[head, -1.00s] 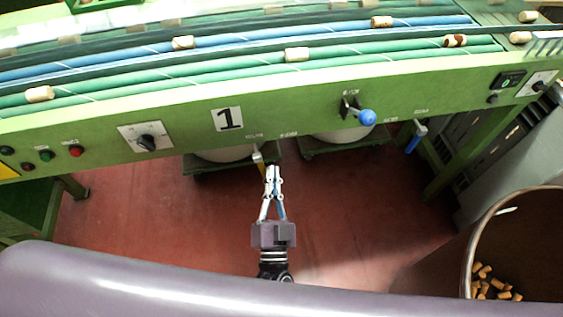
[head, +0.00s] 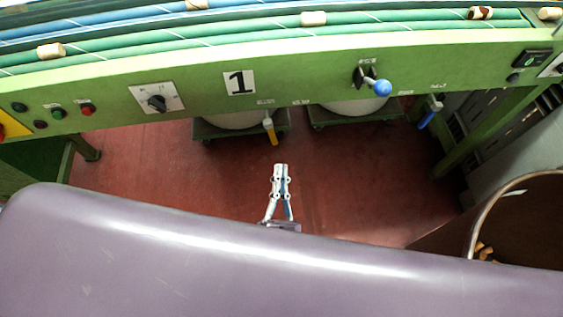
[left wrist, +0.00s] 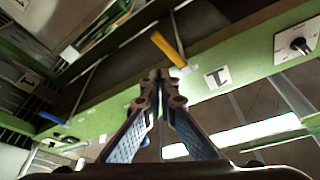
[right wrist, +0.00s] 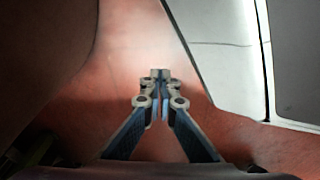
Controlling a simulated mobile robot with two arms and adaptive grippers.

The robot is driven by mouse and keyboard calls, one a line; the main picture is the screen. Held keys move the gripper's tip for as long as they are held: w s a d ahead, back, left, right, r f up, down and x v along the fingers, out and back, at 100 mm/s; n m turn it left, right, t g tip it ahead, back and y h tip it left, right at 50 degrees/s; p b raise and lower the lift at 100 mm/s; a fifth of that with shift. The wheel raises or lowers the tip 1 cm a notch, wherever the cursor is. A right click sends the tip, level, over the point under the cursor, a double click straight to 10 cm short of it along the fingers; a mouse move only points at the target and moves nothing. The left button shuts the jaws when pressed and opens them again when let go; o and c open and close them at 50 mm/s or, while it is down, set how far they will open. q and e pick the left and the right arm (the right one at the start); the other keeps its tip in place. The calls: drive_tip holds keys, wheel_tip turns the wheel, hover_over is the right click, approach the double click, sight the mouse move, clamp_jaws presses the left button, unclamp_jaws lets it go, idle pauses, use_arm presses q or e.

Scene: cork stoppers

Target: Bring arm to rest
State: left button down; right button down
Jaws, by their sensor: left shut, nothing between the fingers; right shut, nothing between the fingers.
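My left gripper (head: 280,168) is in the middle of the head view, above the red floor and in front of the green machine. Its fingertips are together and nothing is between them. In the left wrist view the same gripper (left wrist: 160,76) is shut and points toward the green panel with the number plate and a yellow handle. My left arm's purple link covers the lower part of the head view. My right gripper (right wrist: 160,74) shows in the right wrist view only. It is shut and empty, over reddish floor beside a pale panel.
The green machine (head: 215,85) crosses the top, with corks such as one cork (head: 313,19) on its rollers. A yellow handle (head: 271,130), a blue-knobbed lever (head: 382,88) and a blue handle (head: 430,115) stick out from its front. A round bin (head: 474,225) with corks stands at right.

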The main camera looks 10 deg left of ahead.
use_arm(q)
drive_tip(key=shift+s+d, duration=0.15)
drive_tip(key=shift+d, duration=0.1)
